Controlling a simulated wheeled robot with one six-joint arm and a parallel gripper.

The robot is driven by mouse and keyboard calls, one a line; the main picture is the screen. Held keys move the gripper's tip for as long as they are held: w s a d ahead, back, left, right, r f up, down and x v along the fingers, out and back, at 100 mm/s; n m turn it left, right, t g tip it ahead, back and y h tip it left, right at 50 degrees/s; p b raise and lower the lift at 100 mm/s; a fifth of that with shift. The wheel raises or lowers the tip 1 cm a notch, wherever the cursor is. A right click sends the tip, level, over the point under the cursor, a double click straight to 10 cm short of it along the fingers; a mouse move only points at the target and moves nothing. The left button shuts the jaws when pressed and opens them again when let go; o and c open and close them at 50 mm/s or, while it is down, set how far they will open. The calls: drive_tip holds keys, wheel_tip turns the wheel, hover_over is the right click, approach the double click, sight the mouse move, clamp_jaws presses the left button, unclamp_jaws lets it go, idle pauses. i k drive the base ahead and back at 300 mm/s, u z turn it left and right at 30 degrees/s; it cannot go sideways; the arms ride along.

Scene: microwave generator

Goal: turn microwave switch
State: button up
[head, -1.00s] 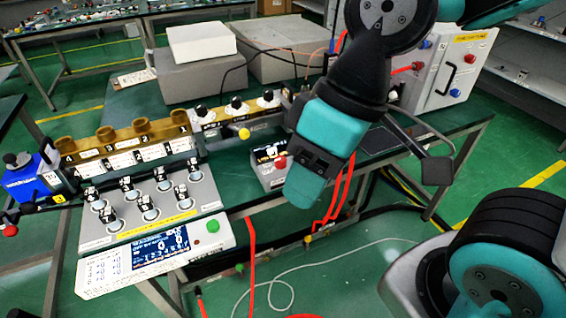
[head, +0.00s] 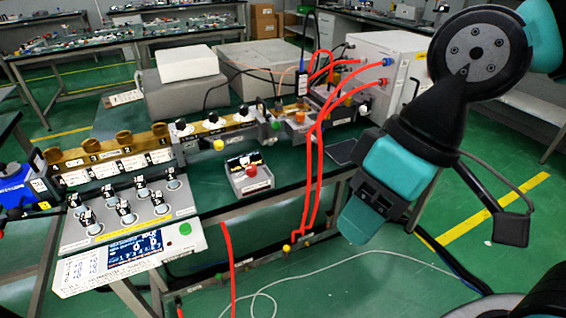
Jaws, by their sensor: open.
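The control box (head: 130,215) with several black-and-white knobs, a blue display (head: 134,248) and a green button (head: 184,229) stands at the left front of the table. A small grey box (head: 248,178) with a red knob (head: 251,170) stands alone near the table middle. I cannot tell which of these controls is the microwave switch. My gripper (head: 363,217) hangs in the right half of the head view, to the right of the small box and apart from all controls. It is open and nothing shows in it; its fingertips are seen poorly.
A brass waveguide row (head: 105,157) runs along the table behind the control box. Red cables (head: 315,150) hang between the small box and my arm. Grey blocks (head: 245,73) and a white cabinet (head: 378,80) stand behind. The green floor at front right is mostly clear.

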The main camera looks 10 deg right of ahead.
sight(251, 170)
drive_tip(key=z, duration=0.05)
drive_tip(key=i, duration=0.65)
drive_tip(key=u, duration=1.55)
